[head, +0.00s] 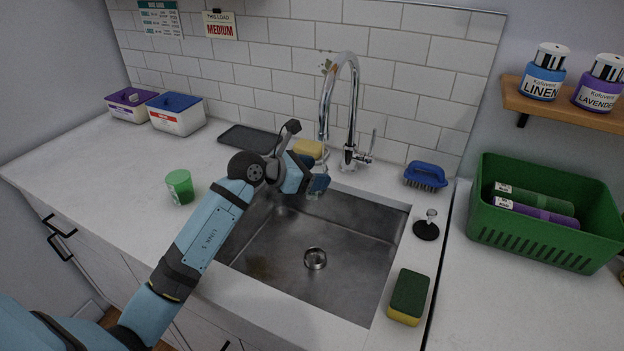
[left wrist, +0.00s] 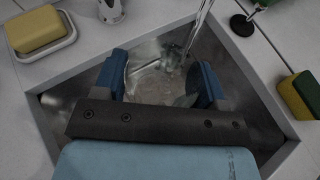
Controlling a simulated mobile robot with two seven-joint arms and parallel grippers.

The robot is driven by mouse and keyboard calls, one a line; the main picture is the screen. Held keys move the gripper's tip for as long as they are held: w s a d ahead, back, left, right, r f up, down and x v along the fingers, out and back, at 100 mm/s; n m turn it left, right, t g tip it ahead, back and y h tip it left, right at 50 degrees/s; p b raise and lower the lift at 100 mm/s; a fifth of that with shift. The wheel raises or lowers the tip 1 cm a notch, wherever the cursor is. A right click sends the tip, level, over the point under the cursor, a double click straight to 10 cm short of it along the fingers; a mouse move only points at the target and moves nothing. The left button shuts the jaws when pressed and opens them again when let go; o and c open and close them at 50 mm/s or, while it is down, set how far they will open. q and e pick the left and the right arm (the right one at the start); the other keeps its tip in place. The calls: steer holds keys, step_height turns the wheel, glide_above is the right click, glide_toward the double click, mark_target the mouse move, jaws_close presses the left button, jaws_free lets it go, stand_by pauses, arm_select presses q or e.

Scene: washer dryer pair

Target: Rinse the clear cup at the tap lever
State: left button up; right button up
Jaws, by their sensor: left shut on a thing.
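My left gripper (head: 312,181) is over the back of the sink, just below the tap spout. In the left wrist view its two blue fingers (left wrist: 158,82) are shut on the clear cup (left wrist: 150,84), whose round rim shows between them. The cup is mostly hidden by the gripper in the head view. The chrome tap (head: 352,105) arches over the sink, with its tap lever (head: 372,145) on the right of its base. A thin bright streak (left wrist: 197,28), apparently water, runs down to the cup's right side in the left wrist view. My right gripper is out of view.
The steel sink (head: 345,262) has bare space below. A yellow soap bar (head: 308,148) sits behind my gripper; a blue brush (head: 426,176), black stopper (head: 426,229) and green-yellow sponge (head: 408,297) stand right. A green cup (head: 180,187) stands left.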

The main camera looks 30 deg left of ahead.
arm_select(q)
steer(key=shift+d, duration=0.45)
steer(key=shift+a, duration=0.2)
steer(key=shift+a, duration=0.4)
steer(key=shift+s, duration=0.15)
steer(key=shift+s+d+p, duration=0.2)
steer(key=shift+s+p, duration=0.35)
steer(key=shift+s, duration=0.7)
steer(key=shift+s+d+p, duration=0.2)
steer(key=shift+s+p, duration=0.1)
steer(key=shift+s, duration=1)
steer(key=shift+s+d+p, duration=0.2)
steer(key=shift+s+p, duration=0.05)
steer(key=shift+s, duration=1.05)
